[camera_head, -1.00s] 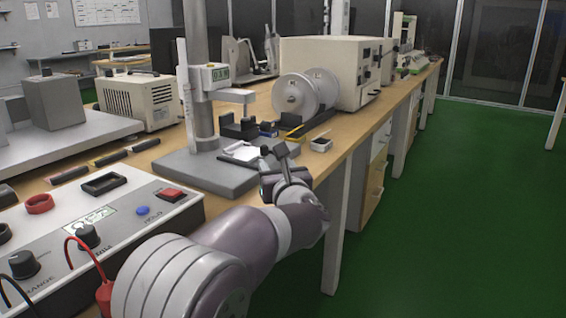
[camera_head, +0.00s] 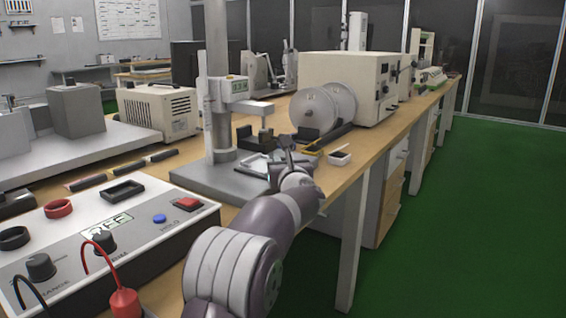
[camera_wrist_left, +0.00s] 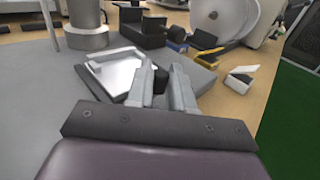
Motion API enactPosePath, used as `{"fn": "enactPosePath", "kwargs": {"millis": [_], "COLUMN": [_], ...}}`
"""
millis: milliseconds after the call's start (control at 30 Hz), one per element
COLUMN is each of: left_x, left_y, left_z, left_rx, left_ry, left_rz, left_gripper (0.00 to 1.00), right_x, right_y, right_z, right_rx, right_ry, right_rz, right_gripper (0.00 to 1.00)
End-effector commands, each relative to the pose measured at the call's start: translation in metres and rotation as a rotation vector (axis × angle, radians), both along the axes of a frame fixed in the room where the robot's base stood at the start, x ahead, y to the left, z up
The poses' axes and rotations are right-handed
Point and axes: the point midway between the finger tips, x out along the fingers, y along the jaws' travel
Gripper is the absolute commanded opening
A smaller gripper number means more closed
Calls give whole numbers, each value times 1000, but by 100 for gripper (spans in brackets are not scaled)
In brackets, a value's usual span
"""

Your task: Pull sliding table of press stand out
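The press stand shows in the head view as a grey column on a flat grey base (camera_head: 205,178). Its sliding table (camera_head: 256,167) is a pale plate low in front of the column; the left wrist view shows it as a bright plate in a grey frame (camera_wrist_left: 118,76). A small black knob (camera_wrist_left: 160,79) stands at its near right side. My left gripper (camera_head: 284,152) is at this side of the stand; in the left wrist view its fingers (camera_wrist_left: 163,78) flank the knob closely and appear shut on it. My right gripper is out of view.
A machine with white discs (camera_head: 325,108) stands behind the stand. A small white box (camera_head: 340,156) lies to its right. The green floor (camera_head: 460,220) beyond the table edge is clear.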

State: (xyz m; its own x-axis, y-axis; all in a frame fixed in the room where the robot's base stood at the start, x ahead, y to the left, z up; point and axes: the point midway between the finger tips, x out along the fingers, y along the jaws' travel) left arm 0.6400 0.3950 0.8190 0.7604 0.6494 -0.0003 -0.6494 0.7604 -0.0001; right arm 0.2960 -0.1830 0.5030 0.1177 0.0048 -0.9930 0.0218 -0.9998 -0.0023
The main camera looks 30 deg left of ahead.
Motion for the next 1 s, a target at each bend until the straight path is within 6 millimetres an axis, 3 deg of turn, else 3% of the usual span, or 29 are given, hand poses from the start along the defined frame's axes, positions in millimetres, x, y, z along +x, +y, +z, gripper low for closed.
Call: {"fn": "enactPosePath", "kwargs": {"millis": [233,500,600,933,967,1000], "left_x": [0,-4,-6,-7,-7,-7], "left_y": [-9,-68,-80,-83,-83,-83], "left_z": [0,-1,0,0,0,0], "left_rx": [1,0,0,0,0,0], "left_ry": [-2,-1,-1,0,0,0], "left_rz": [-2,-5,-3,1,1,1], "left_gripper": [0,0,0,0,25,38], "right_x": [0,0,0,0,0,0], "right_y": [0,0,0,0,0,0], "right_z": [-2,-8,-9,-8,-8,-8], "right_rx": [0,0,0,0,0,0], "right_ry": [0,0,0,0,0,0], "right_rz": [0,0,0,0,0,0], "right_gripper": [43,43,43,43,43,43]}}
